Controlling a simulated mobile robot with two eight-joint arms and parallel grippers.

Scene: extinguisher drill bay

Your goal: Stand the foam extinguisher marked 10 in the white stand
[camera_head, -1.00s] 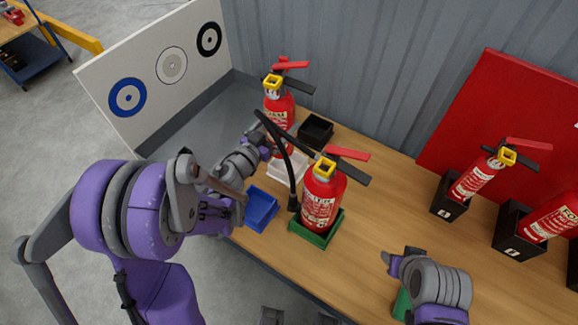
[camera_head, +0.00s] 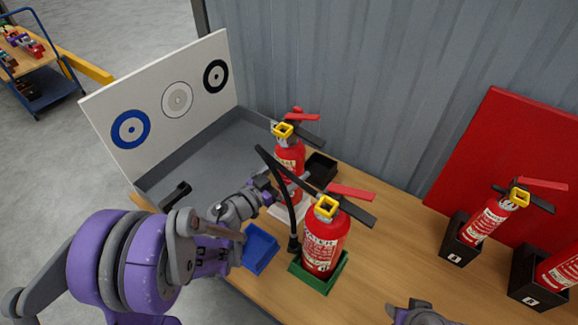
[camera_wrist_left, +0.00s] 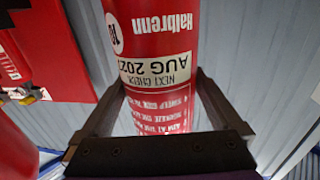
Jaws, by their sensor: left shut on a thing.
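My left gripper (camera_head: 280,190) is shut around the body of a red extinguisher (camera_head: 291,158) with a yellow collar and red lever. The left wrist view shows its label inverted, with a round mark that looks like 10 (camera_wrist_left: 114,33), between the two fingers (camera_wrist_left: 155,85). The extinguisher is about upright, its lower end at the white stand (camera_head: 279,212). The gripper and a nearer extinguisher's hose hide part of the base, so I cannot tell whether it rests inside the stand. My right gripper (camera_head: 400,308) is partly in view at the bottom edge, its fingers unclear.
Another red extinguisher (camera_head: 325,238) stands in a green stand (camera_head: 318,282), close in front. An empty blue stand (camera_head: 261,250) and a black stand (camera_head: 321,167) flank the white one. Extinguishers in black stands (camera_head: 455,243) are at right. A grey tray (camera_head: 165,172) lies at left.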

